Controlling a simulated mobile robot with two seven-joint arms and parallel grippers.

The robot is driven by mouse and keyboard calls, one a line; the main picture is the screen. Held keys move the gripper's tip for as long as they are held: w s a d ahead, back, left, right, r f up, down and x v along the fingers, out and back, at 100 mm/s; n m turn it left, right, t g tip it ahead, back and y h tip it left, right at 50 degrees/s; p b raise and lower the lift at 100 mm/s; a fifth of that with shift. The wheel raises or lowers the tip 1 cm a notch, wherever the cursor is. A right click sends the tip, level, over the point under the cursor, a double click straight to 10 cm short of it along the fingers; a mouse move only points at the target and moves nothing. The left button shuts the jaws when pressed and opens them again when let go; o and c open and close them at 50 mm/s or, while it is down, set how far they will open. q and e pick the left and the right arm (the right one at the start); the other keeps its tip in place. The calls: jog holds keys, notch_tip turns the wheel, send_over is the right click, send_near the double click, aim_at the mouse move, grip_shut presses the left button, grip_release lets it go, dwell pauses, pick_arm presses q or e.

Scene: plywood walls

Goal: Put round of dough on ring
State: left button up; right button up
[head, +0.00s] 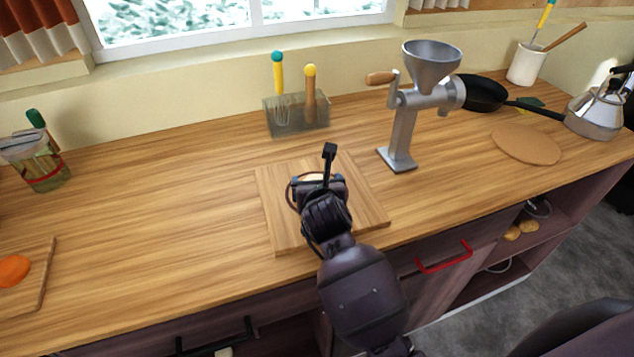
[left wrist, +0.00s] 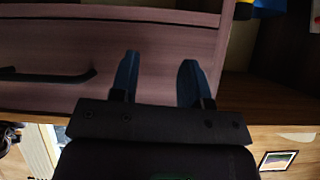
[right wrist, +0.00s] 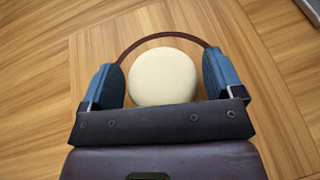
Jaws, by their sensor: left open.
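The cream round of dough (right wrist: 163,77) lies within the outline of a thin brown ring (right wrist: 150,36) in the right wrist view. The ring's far arc shows beyond the dough; its near part is hidden by my gripper. Both are over the square wooden board (head: 283,232), where the ring's left edge (head: 289,194) peeks out in the head view. My right gripper (right wrist: 163,85) is above the board, fingers wide apart on either side of the dough, with no clear grip on it. My left gripper (left wrist: 157,80) is open and empty before the cabinet front, outside the head view.
A metal grinder (head: 402,130) stands behind and right of the board. A utensil holder (head: 297,115) is at the back. A pan (head: 482,95), a kettle (head: 597,110) and a round brown mat (head: 527,144) are at the right.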

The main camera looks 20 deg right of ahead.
jog(key=shift+o, duration=0.9)
jog(key=shift+r, duration=0.15)
jog(key=shift+s+r, duration=0.15)
jog(key=v, duration=0.7)
jog(key=shift+s, duration=0.1)
